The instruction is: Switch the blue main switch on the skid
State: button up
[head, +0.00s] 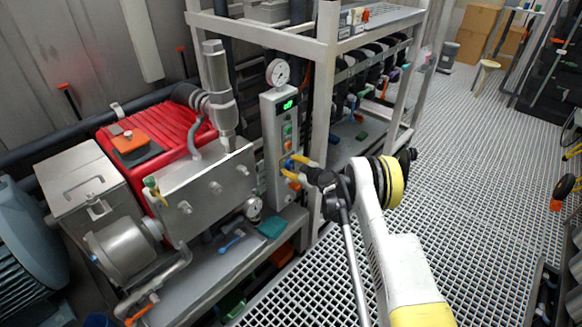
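The grey control box (278,140) stands upright on the skid, with a lit green display and a column of small buttons on its front. The blue main switch (288,163) is low on this front and is partly hidden by my gripper. My gripper (289,166) is at the box front, coming from the right.
A round gauge (278,72) sits above the box. A white frame post (323,110) rises close to its right. A red ribbed motor (160,135) and steel housing (200,190) stand left. A green cloth (272,227) lies on the ledge below. The grated floor (480,150) at right is mostly clear.

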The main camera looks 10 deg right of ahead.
jog(key=c, duration=0.7)
jog(key=shift+m+g, duration=0.4)
jog(key=shift+m, duration=0.1)
jog(key=o, duration=1.3)
jog(key=shift+d, duration=0.1)
jog(key=v, duration=1.2)
jog(key=shift+d+f, duration=0.1)
jog(key=shift+f, duration=0.05)
